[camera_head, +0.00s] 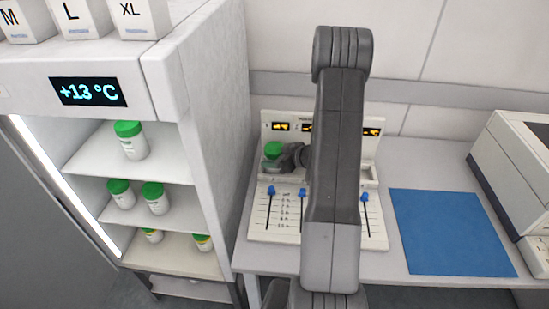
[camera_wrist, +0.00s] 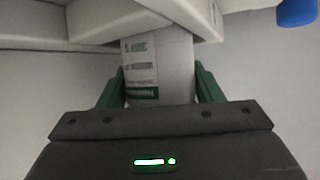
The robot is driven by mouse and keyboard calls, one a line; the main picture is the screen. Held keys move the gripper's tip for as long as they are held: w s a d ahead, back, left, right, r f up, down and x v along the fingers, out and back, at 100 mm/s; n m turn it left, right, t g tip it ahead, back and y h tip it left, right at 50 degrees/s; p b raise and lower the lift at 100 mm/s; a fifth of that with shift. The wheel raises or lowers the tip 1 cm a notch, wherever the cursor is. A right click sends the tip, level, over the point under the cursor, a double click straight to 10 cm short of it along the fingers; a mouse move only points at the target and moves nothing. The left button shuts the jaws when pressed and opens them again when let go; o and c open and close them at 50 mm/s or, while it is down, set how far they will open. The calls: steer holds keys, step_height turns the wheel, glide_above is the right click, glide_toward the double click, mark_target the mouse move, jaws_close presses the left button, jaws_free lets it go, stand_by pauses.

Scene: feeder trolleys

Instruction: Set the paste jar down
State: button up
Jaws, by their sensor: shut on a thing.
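A white paste jar with a green lid (camera_head: 272,151) is at the left place of the white device (camera_head: 256,225) with displays and blue sliders. My gripper (camera_head: 287,157) reaches it from the right, partly hidden by my arm. In the wrist view the jar's white body and label (camera_wrist: 158,68) stand between the green fingers of my gripper (camera_wrist: 160,88), which is shut on it. The jar's far end passes behind a white edge. I cannot tell whether its base touches the device.
An open fridge (camera_head: 208,125) on the left holds several green-lidded jars on its shelves and shows +13 °C. A blue mat (camera_head: 450,232) lies clear on the table, right of the device. A white machine (camera_head: 515,150) stands at the far right. My arm hides the device's middle.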

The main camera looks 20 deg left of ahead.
steer(key=shift+f, duration=0.15)
steer(key=o, duration=1.2)
steer(key=shift+r, duration=0.25)
steer(key=v, duration=1.2)
steer(key=shift+f, duration=0.1)
